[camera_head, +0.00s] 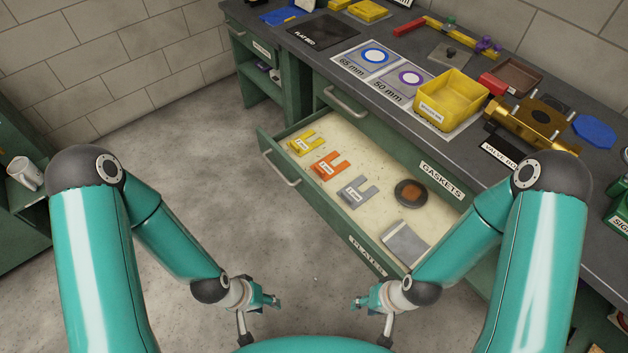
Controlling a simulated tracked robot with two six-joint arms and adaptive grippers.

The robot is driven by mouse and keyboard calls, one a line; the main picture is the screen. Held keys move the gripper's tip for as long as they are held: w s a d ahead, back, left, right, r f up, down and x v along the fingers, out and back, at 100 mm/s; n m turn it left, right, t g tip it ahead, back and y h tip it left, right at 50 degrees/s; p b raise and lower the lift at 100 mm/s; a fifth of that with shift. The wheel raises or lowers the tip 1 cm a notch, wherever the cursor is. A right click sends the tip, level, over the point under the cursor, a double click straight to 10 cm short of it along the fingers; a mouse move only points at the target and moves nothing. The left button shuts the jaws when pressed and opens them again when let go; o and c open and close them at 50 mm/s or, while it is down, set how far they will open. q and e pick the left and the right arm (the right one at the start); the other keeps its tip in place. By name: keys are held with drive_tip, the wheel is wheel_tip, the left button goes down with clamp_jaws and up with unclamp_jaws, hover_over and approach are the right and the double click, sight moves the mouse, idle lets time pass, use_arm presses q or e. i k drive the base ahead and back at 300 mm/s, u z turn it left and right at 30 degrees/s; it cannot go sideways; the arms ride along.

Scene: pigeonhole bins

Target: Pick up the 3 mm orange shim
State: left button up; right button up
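The orange shim (330,167) is a flat forked plate with a small label too small to read surely. It lies in the open drawer (310,208), between a yellow forked shim (304,143) and a grey forked shim (357,191). My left gripper (274,301) is outside the drawer, low in the picture and well apart from the shims. My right gripper (357,302) is also outside the drawer, to the right of the left one. Both look empty. Their fingers are too small to tell open from shut.
A dark ring with a brown centre (410,193) and a grey flat packet (405,244) lie in the same drawer. The bench top (300,52) above holds a yellow bin (450,100), a brass valve body (532,122) and gasket mats. Bare floor (190,130) lies left of the drawer.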

sight(324, 170)
drive_tip(key=u, duration=0.45)
drive_tip(key=k, duration=1.05)
drive_tip(key=u, duration=0.75)
drive_tip(key=i, duration=1.8)
drive_tip(key=z, duration=0.75)
drive_tip(key=i, duration=0.3)
drive_tip(key=z, duration=0.35)
drive_tip(key=k, duration=0.75)
drive_tip(key=z, duration=0.2)
drive_tip(key=i, duration=0.8)
drive_tip(key=u, duration=0.1)
